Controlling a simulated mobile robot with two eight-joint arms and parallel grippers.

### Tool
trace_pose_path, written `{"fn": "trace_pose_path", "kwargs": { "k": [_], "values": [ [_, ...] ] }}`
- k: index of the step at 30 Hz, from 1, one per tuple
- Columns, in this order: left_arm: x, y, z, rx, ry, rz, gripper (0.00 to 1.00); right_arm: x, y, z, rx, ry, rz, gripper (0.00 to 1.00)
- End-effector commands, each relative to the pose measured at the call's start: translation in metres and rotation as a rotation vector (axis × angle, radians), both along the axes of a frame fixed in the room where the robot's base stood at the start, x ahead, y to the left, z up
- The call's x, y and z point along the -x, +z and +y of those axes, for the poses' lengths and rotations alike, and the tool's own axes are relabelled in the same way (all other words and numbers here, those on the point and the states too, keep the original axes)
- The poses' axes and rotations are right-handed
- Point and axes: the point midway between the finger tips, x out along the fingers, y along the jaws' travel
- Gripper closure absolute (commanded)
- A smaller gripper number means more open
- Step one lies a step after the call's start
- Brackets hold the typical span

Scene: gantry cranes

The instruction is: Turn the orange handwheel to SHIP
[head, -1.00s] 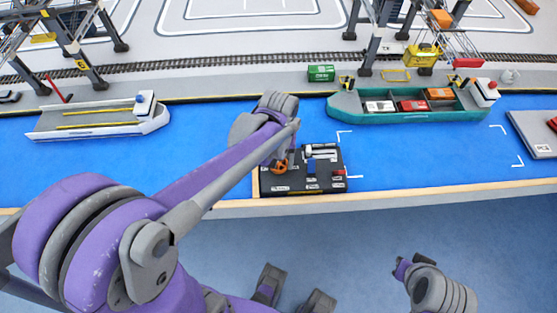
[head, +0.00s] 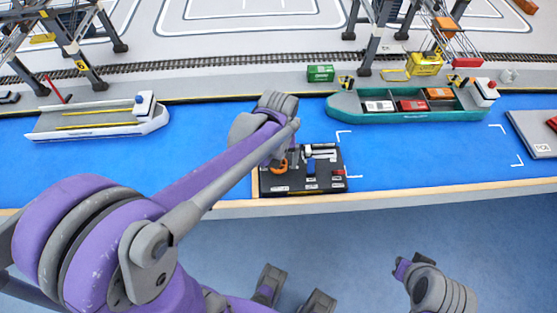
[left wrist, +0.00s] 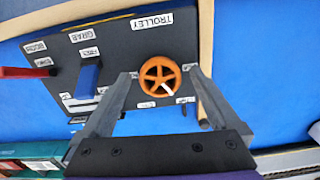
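The orange handwheel (left wrist: 160,76) sits on a dark control panel (left wrist: 115,50) beside a TROLLEY label. A white mark on the wheel points to the lower right in the left wrist view. Small labels around the wheel are too small to read. In the head view the wheel (head: 279,168) is partly hidden by my left wrist. My left gripper (left wrist: 158,72) is open, with one finger on each side of the wheel and a visible gap on both sides. My right arm's wrist shows at the lower right of the head view; its gripper fingers are hidden.
The panel also carries a blue lever (left wrist: 87,80) and a red lever (left wrist: 28,72). Beyond it, a green ship (head: 400,118) with containers lies under a crane with an orange trolley (head: 445,29) and yellow spreader (head: 424,64). A white ship (head: 100,119) lies at left.

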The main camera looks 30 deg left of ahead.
Motion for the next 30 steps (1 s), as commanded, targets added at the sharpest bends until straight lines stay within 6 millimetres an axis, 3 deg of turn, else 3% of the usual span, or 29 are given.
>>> {"fn": "trace_pose_path", "kwargs": {
  "k": [11,24,30],
  "values": [
    [0.000,0.009,0.000,0.000,0.000,0.000,0.04,0.000,0.002,0.000,0.000,0.000,-0.001,1.00],
    [0.000,0.090,0.000,0.000,0.000,0.000,0.04,-0.002,0.013,0.000,0.000,0.000,-0.005,1.00],
    [0.000,0.107,0.000,0.000,0.000,0.000,0.04,-0.003,0.015,0.000,0.000,0.000,-0.005,1.00]
  ]
}}
